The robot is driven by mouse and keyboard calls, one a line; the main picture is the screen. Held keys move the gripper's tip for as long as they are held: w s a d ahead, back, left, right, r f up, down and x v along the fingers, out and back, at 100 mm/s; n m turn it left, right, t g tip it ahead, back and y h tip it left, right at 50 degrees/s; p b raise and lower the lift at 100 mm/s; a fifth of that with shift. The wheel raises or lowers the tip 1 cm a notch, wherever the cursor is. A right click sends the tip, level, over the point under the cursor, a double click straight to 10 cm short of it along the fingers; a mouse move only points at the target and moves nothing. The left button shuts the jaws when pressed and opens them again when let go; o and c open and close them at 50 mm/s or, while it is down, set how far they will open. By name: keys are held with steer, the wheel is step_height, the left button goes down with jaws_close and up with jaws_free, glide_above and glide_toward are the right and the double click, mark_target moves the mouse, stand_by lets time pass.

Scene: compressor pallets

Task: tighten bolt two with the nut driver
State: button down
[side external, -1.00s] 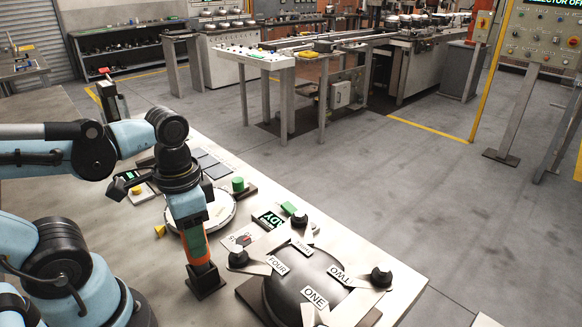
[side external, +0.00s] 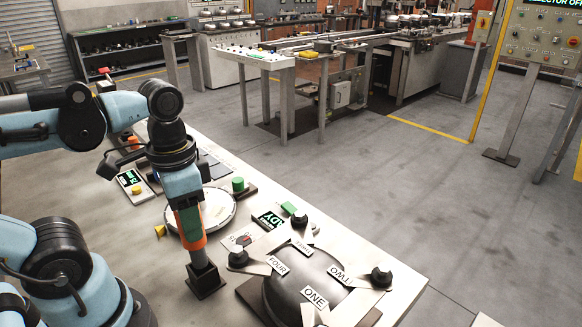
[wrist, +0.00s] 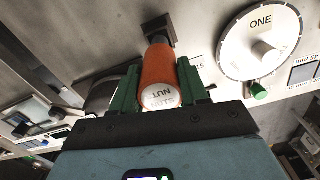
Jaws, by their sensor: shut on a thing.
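The nut driver (side external: 191,243) has an orange handle with a grey shaft below it. My gripper (side external: 187,219) is shut on the handle, which stands nearly upright. Its shaft runs down to a black holder (side external: 205,282); the tip is hidden. In the wrist view the green fingers flank the orange driver (wrist: 159,68), whose end label reads NUT. The black domed compressor (side external: 285,297) stands to the right of my gripper. Bolt two (side external: 381,277) is a black bolt head on the right bracket, beside the label TWO (side external: 341,275). My gripper is well left of it.
Bolts by FOUR (side external: 238,258) and THREE (side external: 299,217) stand on the other brackets. A round white dial (side external: 221,222), a green READY display (side external: 267,220) and a green block (side external: 288,208) lie behind. The bench edge runs along the right.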

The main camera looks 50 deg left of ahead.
steer(key=w+d+r, duration=1.2)
steer(key=w+d, duration=0.6)
steer(key=d, duration=0.8)
steer(key=shift+a+f, duration=0.15)
steer(key=shift+f, duration=2.15)
steer(key=shift+f, duration=0.75)
stand_by(2.3)
